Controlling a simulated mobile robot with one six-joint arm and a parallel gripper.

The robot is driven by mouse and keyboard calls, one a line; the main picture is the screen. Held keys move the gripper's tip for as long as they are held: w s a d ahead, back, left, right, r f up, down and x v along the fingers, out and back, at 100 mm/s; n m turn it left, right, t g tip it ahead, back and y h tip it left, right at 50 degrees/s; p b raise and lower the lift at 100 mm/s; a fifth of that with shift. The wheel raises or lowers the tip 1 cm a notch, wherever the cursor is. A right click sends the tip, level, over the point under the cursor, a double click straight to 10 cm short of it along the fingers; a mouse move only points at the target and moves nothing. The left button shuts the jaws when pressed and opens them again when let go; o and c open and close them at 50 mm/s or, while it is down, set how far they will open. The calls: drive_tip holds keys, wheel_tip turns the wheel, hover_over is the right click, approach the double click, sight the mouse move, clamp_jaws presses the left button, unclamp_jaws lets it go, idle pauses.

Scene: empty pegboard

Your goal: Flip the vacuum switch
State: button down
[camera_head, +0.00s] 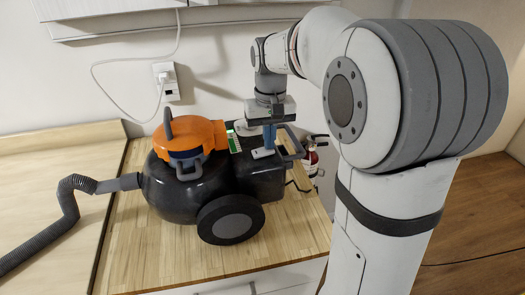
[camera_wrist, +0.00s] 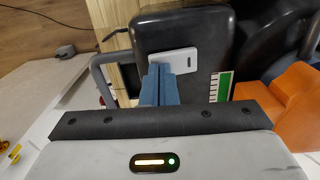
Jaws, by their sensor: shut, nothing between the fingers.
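The vacuum (camera_head: 185,195) stands on the wooden counter, with a black body, an orange lid (camera_head: 188,138) and a large dark wheel. A pale switch plate (camera_head: 263,153) is on top of its rear black section. In the wrist view the pale plate (camera_wrist: 180,60) has a small dark mark near its right end. My gripper (camera_head: 269,146) is shut and empty, its blue fingers pointing down at the plate. In the wrist view the fingertips (camera_wrist: 161,70) overlap the plate's left part; I cannot tell whether they touch it. They hide part of the plate.
A grey handle (camera_head: 292,140) rises beside the switch plate. A green-and-white label (camera_head: 233,142) lies left of it. A ribbed hose (camera_head: 68,215) runs off left. A wall outlet (camera_head: 166,82) holds a white plug. A small red bottle (camera_head: 310,158) stands behind, at right.

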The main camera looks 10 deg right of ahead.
drive_tip(key=shift+f, duration=0.35)
drive_tip(key=shift+r, duration=0.1)
drive_tip(key=shift+r+p, duration=2.75)
drive_tip(key=shift+r, duration=0.8)
drive_tip(key=s+f+t, duration=0.1)
drive_tip(key=s+f, duration=0.1)
drive_tip(key=s, duration=0.8)
drive_tip(key=s+f+t, duration=0.2)
drive_tip(key=s+f, duration=0.1)
drive_tip(key=s, duration=0.7)
drive_tip(key=shift+s+b, duration=0.15)
drive_tip(key=shift+b, duration=0.2)
